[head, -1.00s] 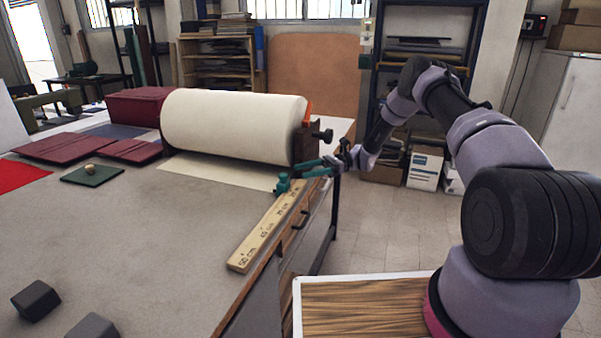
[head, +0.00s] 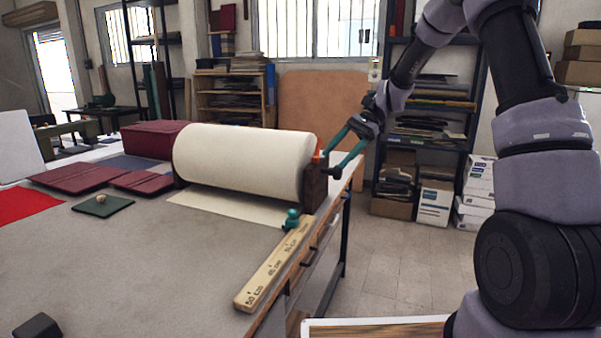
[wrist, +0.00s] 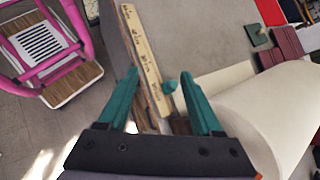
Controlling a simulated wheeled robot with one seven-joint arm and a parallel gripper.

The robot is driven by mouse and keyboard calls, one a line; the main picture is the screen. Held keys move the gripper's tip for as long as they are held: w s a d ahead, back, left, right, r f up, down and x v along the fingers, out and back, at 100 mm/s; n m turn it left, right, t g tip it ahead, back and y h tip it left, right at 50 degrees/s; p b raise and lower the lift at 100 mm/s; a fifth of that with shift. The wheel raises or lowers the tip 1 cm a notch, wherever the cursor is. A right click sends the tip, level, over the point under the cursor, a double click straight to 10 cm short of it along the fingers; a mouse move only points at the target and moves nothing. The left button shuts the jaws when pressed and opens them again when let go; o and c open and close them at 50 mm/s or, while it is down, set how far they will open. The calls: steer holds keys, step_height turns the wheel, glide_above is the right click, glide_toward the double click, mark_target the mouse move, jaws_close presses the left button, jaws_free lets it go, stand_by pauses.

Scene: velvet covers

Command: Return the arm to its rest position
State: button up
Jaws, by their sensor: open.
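My gripper (head: 340,154) is raised in the air at the right end of the cream roll (head: 245,160) in the head view. Its two teal fingers are spread with nothing between them. In the wrist view the open fingers (wrist: 158,75) point toward the table edge. Below it, a wooden ruler (head: 272,268) with centimetre marks lies along the table's right edge. A small teal knob (head: 292,219) stands at the ruler's far end, apart from the fingers. Both also show in the wrist view, the ruler (wrist: 143,45) and the knob (wrist: 171,86).
The grey table (head: 150,265) bears dark red covers (head: 75,177), a green board (head: 103,206) with a small round object, a red cloth (head: 22,204) and a dark block (head: 38,327). Shelves (head: 435,120) and boxes (head: 436,203) stand behind.

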steer(key=s+d+r+n+t+h, duration=0.2)
steer(key=s+d+r+t, duration=0.3)
steer(key=s, duration=0.7)
steer(key=s+d+r+n+t+h, duration=0.2)
steer(key=s+d+r+t+h, duration=0.2)
steer(key=s+d+r, duration=0.5)
steer(key=shift+s+d+r+t+h, duration=0.15)
steer(key=shift+s+r+t+h, duration=0.35)
steer(key=shift+s+t, duration=0.85)
steer(key=shift+s+r, duration=0.1)
steer(key=shift+s, duration=0.05)
stand_by(0.6)
